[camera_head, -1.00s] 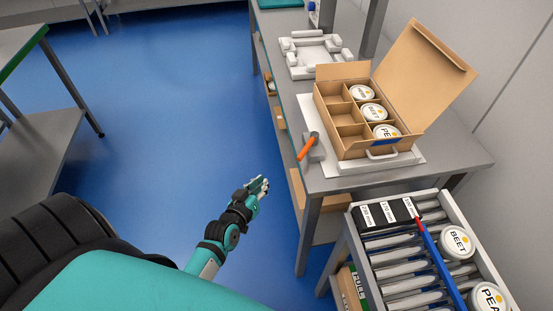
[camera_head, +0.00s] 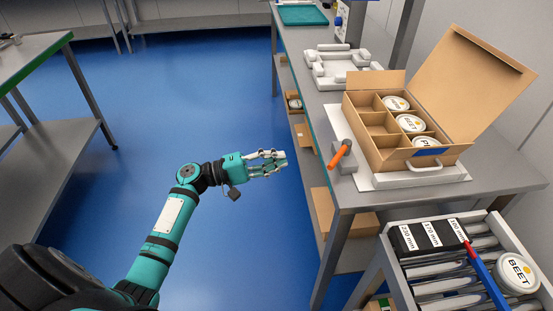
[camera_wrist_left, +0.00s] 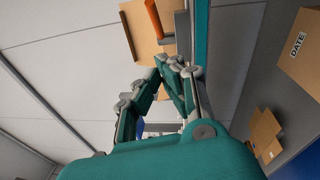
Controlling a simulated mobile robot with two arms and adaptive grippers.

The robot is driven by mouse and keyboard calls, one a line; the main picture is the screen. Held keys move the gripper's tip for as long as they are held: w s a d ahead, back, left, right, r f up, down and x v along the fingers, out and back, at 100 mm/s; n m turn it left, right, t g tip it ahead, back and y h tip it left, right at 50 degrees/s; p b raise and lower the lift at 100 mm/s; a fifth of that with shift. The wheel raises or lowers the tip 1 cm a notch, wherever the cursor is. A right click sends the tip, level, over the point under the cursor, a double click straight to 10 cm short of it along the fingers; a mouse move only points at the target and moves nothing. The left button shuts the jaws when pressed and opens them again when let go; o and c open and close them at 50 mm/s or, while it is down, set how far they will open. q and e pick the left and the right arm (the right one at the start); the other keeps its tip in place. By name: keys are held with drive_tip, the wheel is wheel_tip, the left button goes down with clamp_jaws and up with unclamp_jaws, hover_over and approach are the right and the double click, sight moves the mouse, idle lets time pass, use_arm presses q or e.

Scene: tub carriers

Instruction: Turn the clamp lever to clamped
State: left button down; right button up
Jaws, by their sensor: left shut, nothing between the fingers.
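The clamp lever (camera_head: 341,153) has an orange handle and sits on a grey block (camera_head: 345,172) at the left edge of the white plate under the carton. Its handle leans up and to the right in the head view. It also shows at the top of the left wrist view (camera_wrist_left: 154,18). My left gripper (camera_head: 284,160) is shut and empty, left of the lever and apart from it, out over the floor beside the bench. In the left wrist view its fingertips (camera_wrist_left: 168,62) come together below the lever. My right gripper is not in view.
An open carton (camera_head: 400,152) with several compartments holds white tubs on the steel bench (camera_head: 392,200). A light grey fixture (camera_head: 341,72) stands behind it. A roller rack (camera_head: 398,272) with a tub is at the lower right. The floor left of the bench is clear.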

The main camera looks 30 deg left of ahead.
sight(339, 158)
use_arm(q)
drive_tip(key=w+d+r+p, duration=0.1)
drive_tip(key=w+d+p, duration=0.2)
drive_tip(key=d, duration=0.6)
drive_tip(key=shift+w+d+r, duration=0.15)
drive_tip(key=shift+w+r, duration=0.15)
drive_tip(key=shift+w, duration=0.2)
drive_tip(key=shift+d, duration=0.1)
drive_tip(key=shift+s+d+n+t+y, duration=0.15)
drive_tip(key=shift+n+t+y, duration=0.15)
drive_tip(key=shift+t, duration=0.1)
